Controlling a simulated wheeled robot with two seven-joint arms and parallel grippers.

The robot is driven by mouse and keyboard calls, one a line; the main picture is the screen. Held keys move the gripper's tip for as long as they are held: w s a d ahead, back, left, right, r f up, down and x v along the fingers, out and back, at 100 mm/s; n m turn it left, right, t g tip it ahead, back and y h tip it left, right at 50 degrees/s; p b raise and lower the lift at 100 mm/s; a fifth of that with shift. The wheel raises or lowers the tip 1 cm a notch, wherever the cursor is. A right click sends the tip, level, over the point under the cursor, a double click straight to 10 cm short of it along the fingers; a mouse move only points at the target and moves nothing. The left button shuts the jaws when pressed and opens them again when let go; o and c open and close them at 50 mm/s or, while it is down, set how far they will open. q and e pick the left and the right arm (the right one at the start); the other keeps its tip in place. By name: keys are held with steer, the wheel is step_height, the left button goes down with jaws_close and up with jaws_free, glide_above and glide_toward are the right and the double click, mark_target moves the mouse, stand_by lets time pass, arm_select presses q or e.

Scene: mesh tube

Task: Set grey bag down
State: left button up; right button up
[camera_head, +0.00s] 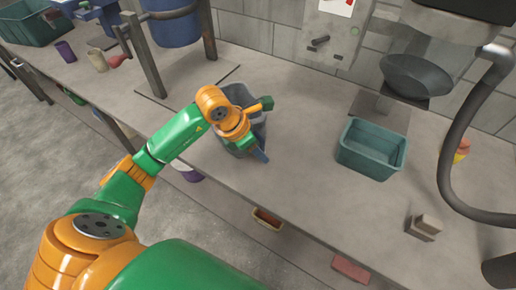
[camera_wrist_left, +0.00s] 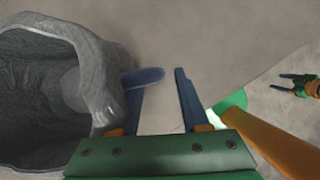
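The grey bag (camera_head: 238,93) is on the worktop in the middle of the head view, partly hidden behind my left wrist. Its open mouth and dark inside fill the left of the wrist view, where the bag's thick crumpled rim (camera_wrist_left: 100,60) is beside my left gripper. My left gripper (camera_wrist_left: 162,74) has its two blue fingers apart with no bag wall between them; the left finger is close against the rim, and I cannot tell if it touches. In the head view, the left fingers (camera_head: 260,154) point down at the bag's near right side. My right gripper (camera_wrist_left: 285,82) appears small and open at the wrist view's right.
A teal bin (camera_head: 372,150) stands to the right on the worktop (camera_head: 310,185), with a small block (camera_head: 424,226) nearer the edge. A metal post stands left of the bag. A dark hose and bowl (camera_head: 418,75) are at the right. Worktop between bag and bin is clear.

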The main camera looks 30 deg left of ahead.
arm_select(q)
steer(key=shift+r, duration=0.1)
steer(key=shift+r, duration=0.35)
steer(key=v, duration=1.1)
steer(key=shift+s+r, duration=0.2)
steer(key=shift+a, duration=0.1)
